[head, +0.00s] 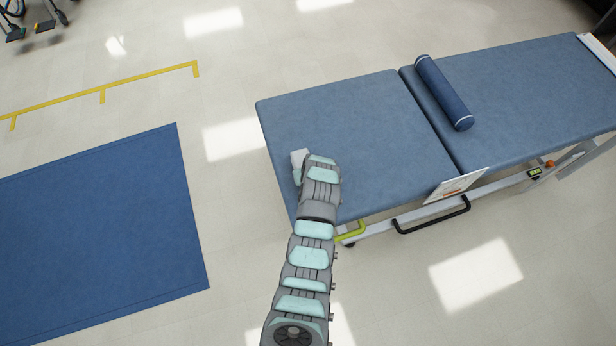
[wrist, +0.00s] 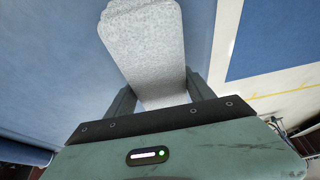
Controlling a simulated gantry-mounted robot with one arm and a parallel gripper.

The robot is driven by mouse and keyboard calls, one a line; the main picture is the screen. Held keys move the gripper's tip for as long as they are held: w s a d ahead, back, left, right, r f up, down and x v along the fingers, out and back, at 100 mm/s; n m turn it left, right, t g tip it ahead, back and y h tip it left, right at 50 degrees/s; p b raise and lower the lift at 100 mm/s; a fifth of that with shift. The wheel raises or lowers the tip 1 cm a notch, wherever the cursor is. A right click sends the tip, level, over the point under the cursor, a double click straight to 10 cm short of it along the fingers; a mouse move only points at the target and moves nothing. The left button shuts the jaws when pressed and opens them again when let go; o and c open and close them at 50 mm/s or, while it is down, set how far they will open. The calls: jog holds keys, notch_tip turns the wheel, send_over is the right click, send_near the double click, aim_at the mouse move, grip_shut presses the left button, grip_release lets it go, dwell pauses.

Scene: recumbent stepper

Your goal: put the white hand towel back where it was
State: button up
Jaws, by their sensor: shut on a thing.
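The white hand towel (wrist: 146,45) is a folded, pale, fuzzy block between the two fingers of my gripper (wrist: 162,98) in the wrist view. My gripper is shut on it. In the head view a small white part of the towel (head: 299,158) shows beside the end of my arm, over the left section of the blue treatment table (head: 360,120). My arm hides the rest of it and the fingers. I cannot tell whether the towel touches the table top.
A dark blue bolster (head: 443,92) lies across the table near the gap between its sections. A white placard (head: 456,186) and a black handle (head: 432,216) are at the near edge. A blue floor mat (head: 95,240) lies left, with clear floor between. The left table section is otherwise bare.

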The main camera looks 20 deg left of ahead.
jog(key=shift+f, duration=0.5)
jog(key=shift+f, duration=0.15)
jog(key=o, duration=1.3)
